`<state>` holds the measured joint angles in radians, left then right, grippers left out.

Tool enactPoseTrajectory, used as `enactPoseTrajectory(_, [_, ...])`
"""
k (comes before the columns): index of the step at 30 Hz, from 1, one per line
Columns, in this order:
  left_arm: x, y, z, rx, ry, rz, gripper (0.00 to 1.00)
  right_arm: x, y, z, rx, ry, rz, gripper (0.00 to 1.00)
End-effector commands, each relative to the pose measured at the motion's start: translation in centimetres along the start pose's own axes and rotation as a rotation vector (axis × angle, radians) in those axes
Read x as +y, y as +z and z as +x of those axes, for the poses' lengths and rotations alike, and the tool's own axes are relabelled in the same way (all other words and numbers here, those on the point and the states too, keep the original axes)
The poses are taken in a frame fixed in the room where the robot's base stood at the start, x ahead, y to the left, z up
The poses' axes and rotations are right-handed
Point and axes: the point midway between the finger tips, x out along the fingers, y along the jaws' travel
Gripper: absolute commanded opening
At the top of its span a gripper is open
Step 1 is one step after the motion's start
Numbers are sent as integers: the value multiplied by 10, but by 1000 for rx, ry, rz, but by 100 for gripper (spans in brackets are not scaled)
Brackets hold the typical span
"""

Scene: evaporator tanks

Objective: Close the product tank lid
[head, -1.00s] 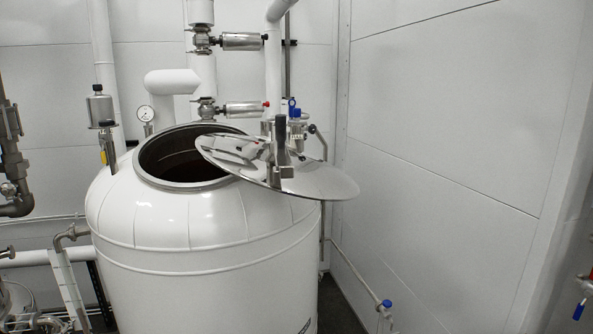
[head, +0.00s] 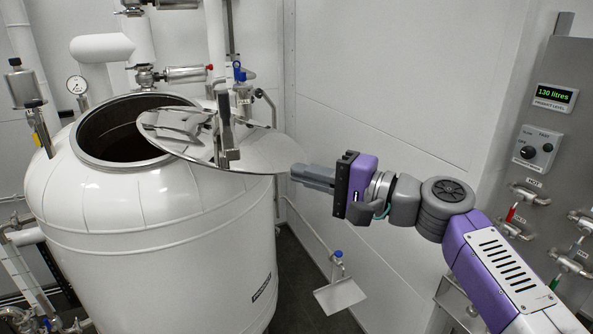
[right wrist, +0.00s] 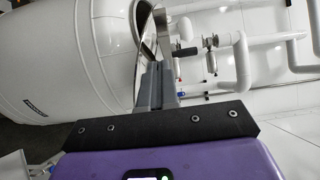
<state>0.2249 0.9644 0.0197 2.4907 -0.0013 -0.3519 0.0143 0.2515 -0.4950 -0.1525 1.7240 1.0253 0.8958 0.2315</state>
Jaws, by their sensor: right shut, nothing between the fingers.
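The white product tank (head: 150,225) stands at the left of the head view with its round opening (head: 115,140) largely uncovered and dark inside. The shiny round lid (head: 255,150) is swung to the right, overlapping only the right part of the opening and jutting past the tank's side. A dark upright handle (head: 224,108) stands on the lid. My right gripper (head: 294,173) is shut and empty, its fingertips pointing left at the lid's right edge; I cannot tell whether they touch. In the right wrist view the fingers (right wrist: 157,75) point toward the lid edge (right wrist: 146,42) beside the tank (right wrist: 75,60).
A grey control panel (head: 562,130) with a level display (head: 556,97), knobs and valve handles stands at the right. Pipes and valves (head: 170,75) rise behind the tank. A small blue-handled valve (head: 338,255) is low right of the tank. The floor strip between is clear.

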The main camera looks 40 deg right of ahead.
Motion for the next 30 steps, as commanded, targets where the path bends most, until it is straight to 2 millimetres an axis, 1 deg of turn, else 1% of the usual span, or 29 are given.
enactPoseTrajectory(1, [1,0,-3,0,0,0,0,0,0,12,-2,4,2,0])
enactPoseTrajectory(6, [4,0,-10,0,0,0,0,0,0,50,-2,5,2,0])
enactPoseTrajectory(10, [6,1,-15,0,0,0,0,0,0,76,-2,5,2,0])
enactPoseTrajectory(11, [6,1,-16,0,0,0,0,0,2,81,-2,4,2,0])
enactPoseTrajectory(12, [7,1,-18,0,0,0,0,-1,8,84,-2,3,0,0])
enactPoseTrajectory(18, [8,1,-22,0,0,0,0,0,24,100,-1,3,0,0])
enactPoseTrajectory(22, [8,1,-22,0,0,0,0,1,27,104,1,3,0,0])
enactPoseTrajectory(30, [8,1,-22,0,0,0,0,1,28,104,1,3,0,0])
